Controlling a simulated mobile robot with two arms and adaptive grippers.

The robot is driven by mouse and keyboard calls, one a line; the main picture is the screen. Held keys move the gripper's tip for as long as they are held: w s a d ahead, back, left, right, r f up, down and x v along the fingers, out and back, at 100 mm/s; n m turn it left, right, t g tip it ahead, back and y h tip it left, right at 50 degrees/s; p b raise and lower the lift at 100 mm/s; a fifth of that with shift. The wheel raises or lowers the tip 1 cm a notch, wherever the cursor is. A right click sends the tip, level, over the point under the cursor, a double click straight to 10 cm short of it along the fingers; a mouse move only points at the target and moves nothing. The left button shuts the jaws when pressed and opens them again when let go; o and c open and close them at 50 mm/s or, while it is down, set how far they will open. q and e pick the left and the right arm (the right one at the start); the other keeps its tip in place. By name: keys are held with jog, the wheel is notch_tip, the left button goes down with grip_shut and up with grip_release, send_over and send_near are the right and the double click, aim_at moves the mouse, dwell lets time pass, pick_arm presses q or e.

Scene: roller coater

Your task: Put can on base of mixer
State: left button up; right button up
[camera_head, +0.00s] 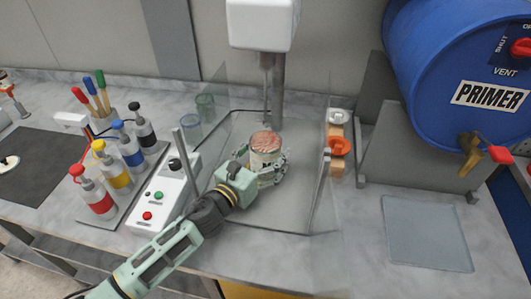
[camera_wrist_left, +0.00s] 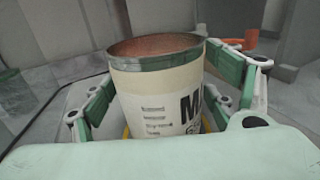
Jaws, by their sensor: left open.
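The can (camera_head: 265,148), with a cream label and a reddish-brown top, stands upright on the grey base of the mixer (camera_head: 283,212), below the white mixer head (camera_head: 262,24). My left gripper (camera_head: 271,166) is open around the can, with a finger on each side. The left wrist view shows the can (camera_wrist_left: 158,95) upright between the green fingers (camera_wrist_left: 165,97); contact with them cannot be told. The can's lower part is hidden by the gripper. My right gripper is not in view.
Clear panels flank the mixer base. A control box (camera_head: 161,195) with buttons and coloured bottles (camera_head: 130,150) stand left. An orange-ringed part (camera_head: 338,148) is right of the mixer. A blue primer drum (camera_head: 450,70) rests on a stand, beside a clear mat (camera_head: 426,233).

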pick_arm(q)
jog(key=shift+r, duration=0.1)
jog(key=b+v, duration=0.2)
jog(key=v, duration=0.9)
jog(key=shift+s+a, duration=0.3)
jog(key=shift+s, duration=0.1)
